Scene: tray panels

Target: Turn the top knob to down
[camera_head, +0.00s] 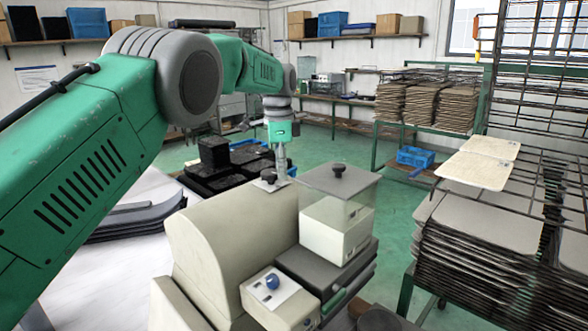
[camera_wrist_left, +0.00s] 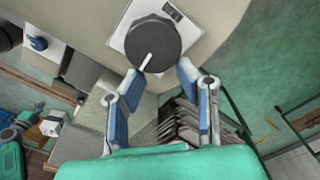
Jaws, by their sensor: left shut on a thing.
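The top knob (camera_head: 268,175) is dark and sits on a small white plate on top of the beige machine (camera_head: 235,235). In the left wrist view the knob (camera_wrist_left: 152,42) is a round dark grey disc. Its white pointer line points toward the bottom of that picture, slightly left. My left gripper (camera_head: 282,172) comes down from above at the knob. Its two blue-padded fingers (camera_wrist_left: 161,75) are at the knob's lower edge in the wrist view, shut on it. In the head view the gripper partly covers the knob's plate. My right gripper is not in view.
A blue knob (camera_head: 272,281) is on the machine's front box. Black crates (camera_head: 213,165) are behind. Racks with stacked panels (camera_head: 480,230) stand at right.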

